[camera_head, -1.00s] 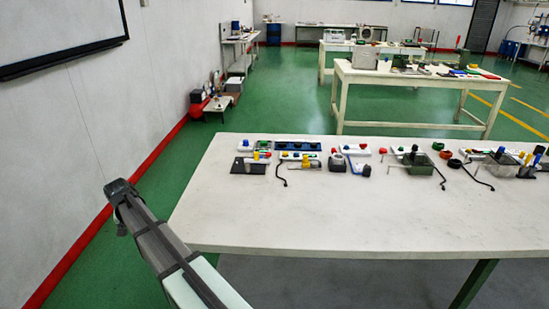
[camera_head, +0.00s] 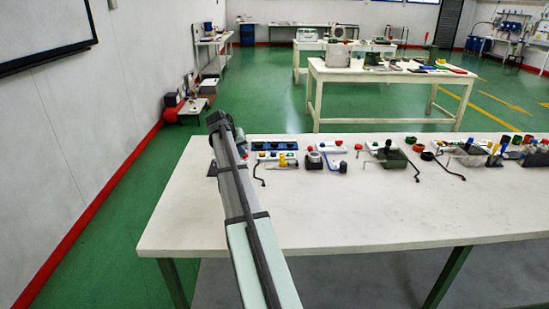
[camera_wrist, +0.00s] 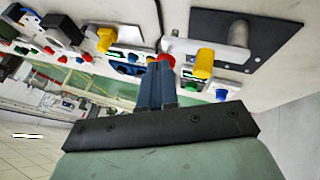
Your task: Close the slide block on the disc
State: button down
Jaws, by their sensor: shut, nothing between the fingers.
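My gripper (camera_wrist: 157,85) shows in the wrist view as blue fingers that are shut, with nothing between them. Beyond the tips is a white bar (camera_wrist: 190,46) with a yellow knob (camera_wrist: 204,62) and a red knob (camera_wrist: 166,60). Next to it a dark plate (camera_wrist: 262,28) carries a grey cylinder (camera_wrist: 238,33). I cannot tell for certain which parts are the slide block and the disc. In the head view, my arm covers most of the dark plate (camera_head: 212,169) at the table's left end, and the fingertips are not clear.
The white table (camera_head: 350,215) has a clear front half. More benches stand behind.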

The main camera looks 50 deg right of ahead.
aim_at(283, 160)
jog(key=s+d, duration=0.3)
jog(key=d, duration=0.2)
jog(key=shift+g+h, duration=0.3)
jog(key=x, duration=0.8)
jog(key=shift+d+f, duration=0.15)
jog(key=shift+d, duration=0.25)
jog(key=shift+s+d+f, duration=0.15)
jog(key=shift+s+d, duration=0.25)
jog(key=shift+d, duration=0.2)
jog(key=shift+s+d+f, duration=0.1)
jog(key=shift+s+d, duration=0.25)
jog(key=shift+d, duration=0.3)
jog(key=shift+s+d, duration=0.35)
jog(key=shift+d, duration=0.25)
jog(key=shift+s+d, duration=0.3)
jog(key=shift+d, duration=0.1)
